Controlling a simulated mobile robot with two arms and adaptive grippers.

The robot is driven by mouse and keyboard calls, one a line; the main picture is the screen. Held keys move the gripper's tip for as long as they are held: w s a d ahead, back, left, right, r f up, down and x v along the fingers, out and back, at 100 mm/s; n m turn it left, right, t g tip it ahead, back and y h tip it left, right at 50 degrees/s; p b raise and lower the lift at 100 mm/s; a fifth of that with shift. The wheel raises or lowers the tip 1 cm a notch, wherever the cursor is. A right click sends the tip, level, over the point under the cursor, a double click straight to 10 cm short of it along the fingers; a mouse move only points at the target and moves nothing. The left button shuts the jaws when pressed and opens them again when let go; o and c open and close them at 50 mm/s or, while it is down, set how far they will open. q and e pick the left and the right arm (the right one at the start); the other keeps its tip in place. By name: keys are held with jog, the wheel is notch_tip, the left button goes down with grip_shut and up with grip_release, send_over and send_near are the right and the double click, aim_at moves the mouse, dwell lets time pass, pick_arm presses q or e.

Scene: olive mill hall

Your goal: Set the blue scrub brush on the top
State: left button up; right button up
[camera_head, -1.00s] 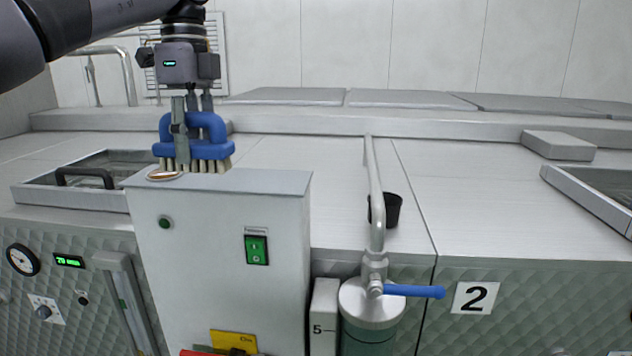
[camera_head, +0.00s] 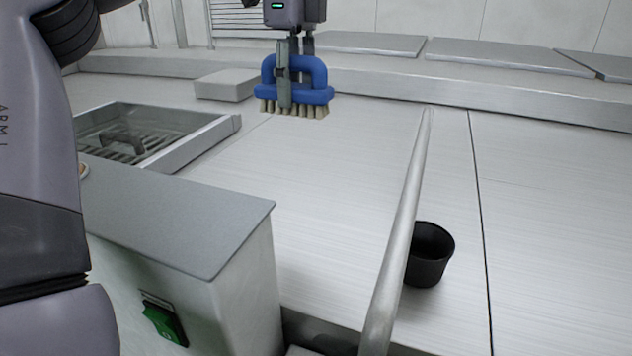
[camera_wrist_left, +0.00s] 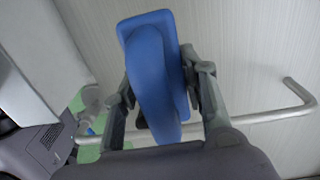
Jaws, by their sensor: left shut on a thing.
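The blue scrub brush (camera_head: 312,92) has a looped blue handle and pale bristles pointing down. My left gripper (camera_head: 290,72) is shut on its handle and holds it upright, beyond the grey box in the head view. The brush seems to be above the white metal top (camera_head: 330,160); the gap beneath it is hard to judge. In the left wrist view the blue brush (camera_wrist_left: 155,75) sits between the two fingers of my left gripper (camera_wrist_left: 163,90). My right gripper is not in view.
A grey-topped box (camera_head: 180,215) with a green switch stands at front left. A metal pipe (camera_head: 400,230) rises beside a black cup (camera_head: 430,255). An open hatch with a grille (camera_head: 190,150) lies at left. The surface right of the cup is clear.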

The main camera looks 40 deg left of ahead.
pick_arm(q)
notch_tip(320, 180, down, 13)
jog(key=shift+w+a+f+p, duration=0.1)
jog(key=shift+a+p, duration=0.05)
jog(key=shift+p, duration=0.8)
notch_tip(320, 180, down, 4)
jog(key=shift+r+p, duration=0.15)
jog(key=shift+p, duration=0.6)
jog(key=shift+f, duration=0.35)
jog(key=o, duration=1.1)
jog(key=shift+c, duration=0.2)
jog(key=shift+o, duration=0.7)
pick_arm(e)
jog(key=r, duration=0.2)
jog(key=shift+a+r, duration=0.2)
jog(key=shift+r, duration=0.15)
pick_arm(q)
jog(key=shift+r, duration=0.1)
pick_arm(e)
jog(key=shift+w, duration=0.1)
